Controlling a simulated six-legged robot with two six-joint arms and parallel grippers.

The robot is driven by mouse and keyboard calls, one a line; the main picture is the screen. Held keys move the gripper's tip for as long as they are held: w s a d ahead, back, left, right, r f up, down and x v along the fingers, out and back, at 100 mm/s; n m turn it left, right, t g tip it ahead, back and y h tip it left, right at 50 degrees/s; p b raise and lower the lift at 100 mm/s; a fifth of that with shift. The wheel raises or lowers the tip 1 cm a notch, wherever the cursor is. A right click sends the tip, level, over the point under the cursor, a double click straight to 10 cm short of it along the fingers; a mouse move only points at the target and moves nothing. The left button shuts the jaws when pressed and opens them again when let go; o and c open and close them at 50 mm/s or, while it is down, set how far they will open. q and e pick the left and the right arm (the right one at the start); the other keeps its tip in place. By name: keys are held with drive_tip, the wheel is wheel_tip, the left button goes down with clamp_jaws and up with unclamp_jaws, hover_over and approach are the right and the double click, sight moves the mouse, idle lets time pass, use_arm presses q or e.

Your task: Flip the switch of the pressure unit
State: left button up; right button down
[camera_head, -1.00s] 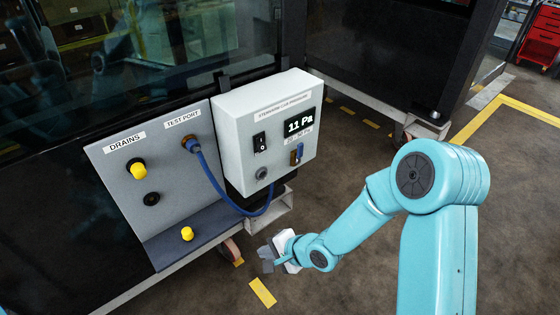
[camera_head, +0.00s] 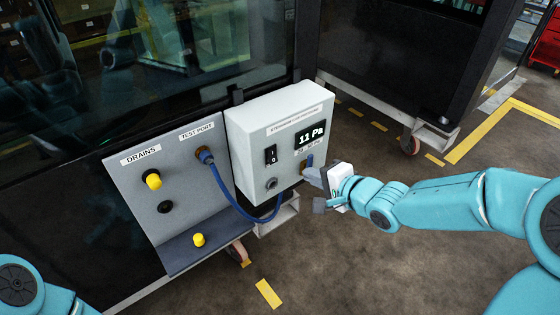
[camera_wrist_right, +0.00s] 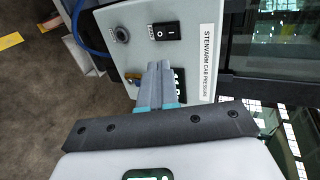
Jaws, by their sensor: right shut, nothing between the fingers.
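The pressure unit (camera_head: 252,128) is a pale grey box with a lit display (camera_head: 311,134) reading "11 Pa". Its switch (camera_head: 270,155) is a black rocker left of the display. The rocker also shows in the right wrist view (camera_wrist_right: 166,31), beyond the fingertips and unobstructed. My right gripper (camera_head: 313,177) is at the unit's lower right corner, right of and below the switch. In the right wrist view its shut, empty fingers (camera_wrist_right: 158,70) point at the panel and partly cover the display. I cannot tell whether they touch it. My left gripper is out of view.
A blue hose (camera_head: 228,198) loops from the test port (camera_head: 205,155) towards the unit's underside. A metal bracket (camera_head: 277,217) sits below the unit. Open floor lies in front.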

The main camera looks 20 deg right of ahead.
sight(273, 160)
drive_tip(key=p+x, duration=0.1)
drive_tip(key=x, duration=1.3)
drive_tip(key=b, duration=0.2)
drive_tip(key=t+b, duration=0.1)
drive_tip(key=b, duration=0.1)
drive_tip(key=shift+w+f+t+y+b, duration=0.15)
drive_tip(key=shift+f+t+y+b, duration=0.05)
drive_tip(key=shift+t+y+b, duration=0.15)
drive_tip(key=shift+a, duration=0.1)
